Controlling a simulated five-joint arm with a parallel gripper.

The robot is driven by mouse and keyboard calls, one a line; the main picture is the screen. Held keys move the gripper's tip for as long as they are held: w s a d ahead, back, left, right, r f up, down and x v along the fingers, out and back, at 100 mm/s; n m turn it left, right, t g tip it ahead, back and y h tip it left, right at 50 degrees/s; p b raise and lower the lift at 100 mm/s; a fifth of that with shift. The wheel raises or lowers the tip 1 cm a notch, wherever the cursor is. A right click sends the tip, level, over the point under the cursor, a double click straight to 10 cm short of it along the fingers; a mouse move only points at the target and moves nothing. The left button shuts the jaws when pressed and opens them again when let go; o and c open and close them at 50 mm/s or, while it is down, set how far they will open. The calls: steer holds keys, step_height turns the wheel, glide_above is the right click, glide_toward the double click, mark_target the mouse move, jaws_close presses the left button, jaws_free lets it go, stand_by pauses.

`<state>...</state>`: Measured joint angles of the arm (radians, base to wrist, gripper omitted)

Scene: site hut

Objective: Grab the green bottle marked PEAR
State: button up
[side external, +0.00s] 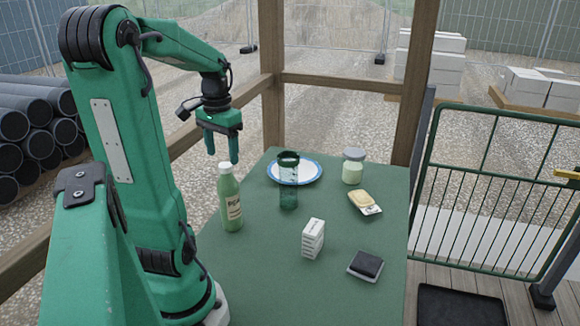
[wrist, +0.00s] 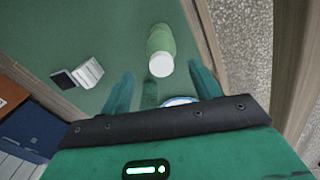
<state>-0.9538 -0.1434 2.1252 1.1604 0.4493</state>
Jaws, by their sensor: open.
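The green bottle marked PEAR (side external: 230,203) stands upright on the green table (side external: 270,292), near its left edge, with a white cap and a pale label. It also shows in the wrist view (wrist: 160,42), cap toward the camera. My gripper (side external: 222,158) is open and empty, its fingers pointing down, above and slightly left of the bottle cap in the side view. In the wrist view my gripper (wrist: 165,90) shows its two fingers apart, with the cap between and beyond them. The gripper does not appear to touch the bottle.
A dark green tumbler (side external: 288,183) stands right of the bottle, in front of a blue-rimmed white plate (side external: 313,171). A jar (side external: 353,166), a yellow item on a card (side external: 364,201), a white box (side external: 313,239) and a dark wallet-like item (side external: 366,266) stand further right. Wooden posts (side external: 272,75) rise behind.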

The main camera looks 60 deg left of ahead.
mark_target(225, 165)
steer(key=shift+f, duration=0.2)
steer(key=shift+w+a+f, duration=0.1)
steer(key=shift+f, duration=1.2)
steer(key=shift+w+a+f, duration=0.1)
steer(key=shift+f, duration=1.15)
steer(key=c, duration=1.3)
